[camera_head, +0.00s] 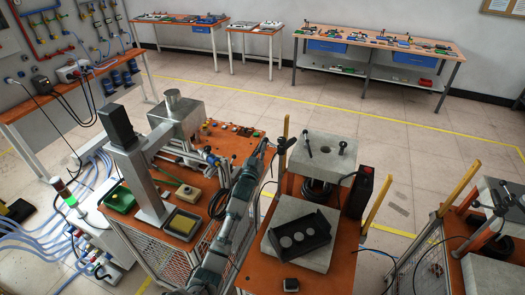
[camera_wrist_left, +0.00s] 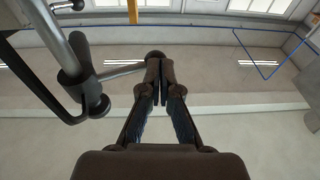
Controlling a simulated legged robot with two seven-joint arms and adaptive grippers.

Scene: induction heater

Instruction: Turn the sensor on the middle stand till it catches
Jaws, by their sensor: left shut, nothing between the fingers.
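The middle stand (camera_head: 348,200) has a pale grey block (camera_head: 322,170) on top, with small dark rods and a hole. In the left wrist view, a grey post carries a dark clamp (camera_wrist_left: 75,82) with a metal rod (camera_wrist_left: 120,73) ending in a dark round knob (camera_wrist_left: 155,57). I cannot tell for sure which part is the sensor. My left gripper (camera_head: 277,147) is at the left edge of the block. In the wrist view its fingers (camera_wrist_left: 159,85) are shut with nothing between them, just below the knob; I cannot tell whether they touch it. My right gripper is not in view.
A black bracket with round holes (camera_head: 303,239) lies on a lower grey slab (camera_head: 325,262) at the front of the stand. An orange bench (camera_head: 222,140) with a grey press column (camera_head: 140,178) stands left. Another stand (camera_head: 495,250) is right. Floor behind is clear.

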